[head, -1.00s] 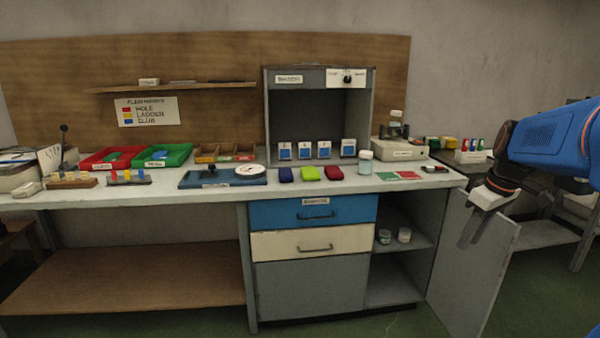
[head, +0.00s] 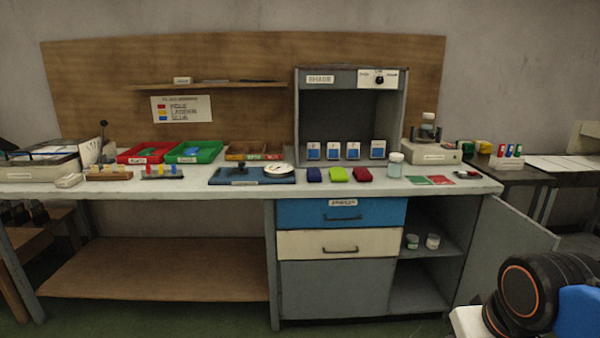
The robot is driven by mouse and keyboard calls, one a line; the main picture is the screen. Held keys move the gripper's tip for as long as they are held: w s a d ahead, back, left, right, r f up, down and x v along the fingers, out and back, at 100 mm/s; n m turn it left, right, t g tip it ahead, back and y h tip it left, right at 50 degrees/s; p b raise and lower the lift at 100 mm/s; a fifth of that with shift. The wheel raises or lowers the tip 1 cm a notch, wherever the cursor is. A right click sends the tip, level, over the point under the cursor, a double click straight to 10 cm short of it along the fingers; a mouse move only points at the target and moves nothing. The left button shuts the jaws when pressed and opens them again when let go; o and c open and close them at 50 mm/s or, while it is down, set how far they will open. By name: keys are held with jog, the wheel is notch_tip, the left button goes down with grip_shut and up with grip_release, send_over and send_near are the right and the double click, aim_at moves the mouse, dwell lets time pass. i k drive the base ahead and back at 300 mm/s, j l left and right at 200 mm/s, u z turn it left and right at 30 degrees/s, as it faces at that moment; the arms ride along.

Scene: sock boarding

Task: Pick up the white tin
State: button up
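Two small round tins stand side by side on the upper shelf of the open cupboard, at the right of the bench. The right one is a whitish tin (head: 433,241). The left one is a tin with a greenish band (head: 412,241). They are small in this view, so their labels cannot be read. My arm is at the bottom right, in front of the cupboard door. Only a white part of my gripper (head: 466,321) shows at the bottom edge; its fingers are out of frame. It is well apart from the tins.
The cupboard door (head: 508,250) stands open to the right. A pale-lidded jar (head: 395,165) stands on the bench (head: 330,187) above the tins. The blue drawer (head: 340,213) and cream drawer (head: 340,243) are shut. The lower cupboard shelf is bare.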

aim_at(432, 241)
jog(key=i+l, duration=0.25)
jog(key=l, duration=0.25)
jog(key=i+l+u, duration=0.2)
jog(key=l+u, duration=0.15)
jog(key=l, duration=0.9)
jog(key=l+u, duration=0.35)
jog(key=l, duration=0.95)
jog(key=k+l, duration=0.1)
jog(key=l, duration=0.3)
jog(key=l+u, duration=0.15)
jog(key=l, duration=0.25)
jog(key=k+l, duration=0.15)
jog(key=l, duration=0.2)
jog(key=k+l+u, duration=0.15)
jog(key=l, duration=0.25)
jog(key=k+l, duration=0.1)
jog(key=l, duration=0.25)
jog(key=i+l+u, duration=0.4)
jog(key=l, duration=0.2)
jog(key=i+l+u, duration=0.15)
jog(key=l, duration=0.2)
